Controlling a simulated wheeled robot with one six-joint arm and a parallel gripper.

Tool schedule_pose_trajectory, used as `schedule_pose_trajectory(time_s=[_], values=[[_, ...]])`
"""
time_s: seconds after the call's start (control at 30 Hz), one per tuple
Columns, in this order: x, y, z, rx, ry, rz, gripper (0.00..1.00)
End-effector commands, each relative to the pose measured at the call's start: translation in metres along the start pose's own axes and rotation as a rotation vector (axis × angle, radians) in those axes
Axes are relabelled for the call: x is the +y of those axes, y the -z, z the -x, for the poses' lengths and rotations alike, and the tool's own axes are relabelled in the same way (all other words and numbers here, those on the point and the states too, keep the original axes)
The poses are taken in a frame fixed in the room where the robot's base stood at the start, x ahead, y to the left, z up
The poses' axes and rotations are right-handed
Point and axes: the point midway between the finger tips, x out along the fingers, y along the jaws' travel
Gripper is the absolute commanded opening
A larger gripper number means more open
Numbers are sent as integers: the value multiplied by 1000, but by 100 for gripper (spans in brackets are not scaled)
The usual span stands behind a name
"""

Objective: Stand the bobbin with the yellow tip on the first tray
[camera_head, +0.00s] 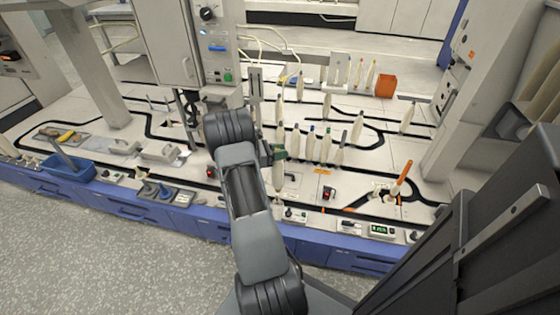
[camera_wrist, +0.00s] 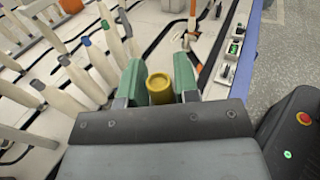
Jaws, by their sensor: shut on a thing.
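My gripper (camera_head: 277,152) is above the blue-edged bench in the head view, with its green fingers shut on a pale bobbin (camera_head: 278,178). The bobbin hangs roughly upright below the fingers; I cannot tell whether its foot touches the bench top. In the wrist view its yellow tip (camera_wrist: 159,88) shows between the two green fingers of my gripper (camera_wrist: 160,82). Several other pale bobbins with coloured tips stand in a row to the right, among them one with a blue tip (camera_head: 310,143). I cannot tell which thing is the first tray.
An orange post (camera_head: 402,177) leans at the right of the bench. An orange box (camera_head: 385,86) stands at the back. A grey machine cabinet (camera_head: 169,42) rises behind my arm. A blue bin (camera_head: 68,168) lies at the far left. Small devices line the front edge, including a green display (camera_head: 381,230).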

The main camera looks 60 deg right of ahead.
Motion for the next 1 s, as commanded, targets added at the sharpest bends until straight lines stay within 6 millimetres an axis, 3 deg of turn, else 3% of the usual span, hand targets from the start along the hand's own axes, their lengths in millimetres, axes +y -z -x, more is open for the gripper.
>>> schedule_pose_trajectory(time_s=[0.23,0.43,0.87,0.9,1.0], values=[[9,11,-2,0,0,0,0],[9,38,-3,0,0,0,0],[10,42,-3,0,0,0,0],[9,41,-3,0,0,0,32],[9,41,-3,0,0,0,41]])
